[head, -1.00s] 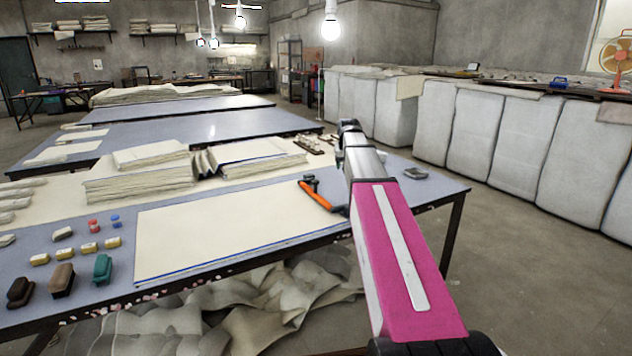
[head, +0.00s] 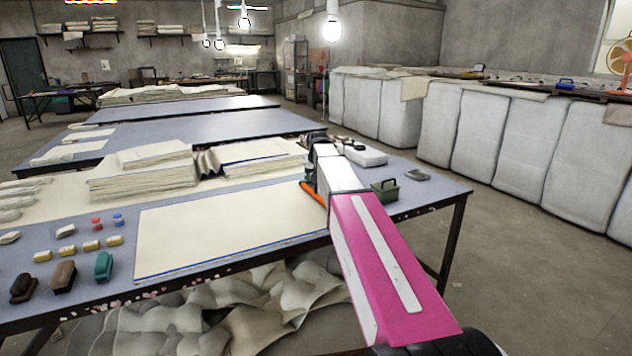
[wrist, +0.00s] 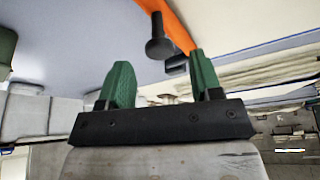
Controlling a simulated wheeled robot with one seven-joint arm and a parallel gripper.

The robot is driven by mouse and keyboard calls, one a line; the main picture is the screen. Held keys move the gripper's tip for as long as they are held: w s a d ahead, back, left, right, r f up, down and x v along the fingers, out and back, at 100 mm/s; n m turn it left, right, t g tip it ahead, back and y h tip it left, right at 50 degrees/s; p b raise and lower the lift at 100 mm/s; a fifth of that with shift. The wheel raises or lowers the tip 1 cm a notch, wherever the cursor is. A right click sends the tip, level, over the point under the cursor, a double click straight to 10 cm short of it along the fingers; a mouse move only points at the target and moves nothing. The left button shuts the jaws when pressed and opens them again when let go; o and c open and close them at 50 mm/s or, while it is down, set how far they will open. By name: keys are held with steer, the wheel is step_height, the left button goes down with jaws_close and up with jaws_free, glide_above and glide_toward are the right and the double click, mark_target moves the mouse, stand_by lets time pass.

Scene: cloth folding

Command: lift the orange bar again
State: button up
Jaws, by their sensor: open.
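The orange bar (head: 313,192) lies on the blue-grey table, to the right of the cream cloth (head: 232,222). My arm covers much of it in the head view. In the wrist view the orange bar (wrist: 180,28) runs diagonally beyond the fingertips, with a black knob-shaped part beside it. My gripper (wrist: 157,78) has two green fingers spread apart with nothing between them. The bar is beyond the tips, not between them. The exact gap between tips and bar cannot be told.
A green box (head: 385,194) and a white box (head: 365,156) stand on the table right of my arm. A small grey item (head: 418,175) lies near the right edge. Folded cloth stacks (head: 140,180) lie at the left, with brushes and small blocks in front.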

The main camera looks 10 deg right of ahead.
steer(key=shift+x, duration=1.3)
steer(key=shift+c, duration=0.2)
jaws_close()
steer(key=shift+d, duration=0.1)
steer(key=w+d+m+g+y, duration=0.2)
steer(key=w+d+g+y, duration=0.1)
steer(key=d+y, duration=0.7)
steer(key=shift+w+d+r+m+g+y, duration=0.2)
steer(key=shift+r+m+g+y, duration=0.15)
steer(key=shift+y, duration=1.15)
steer(key=shift+f, duration=0.1)
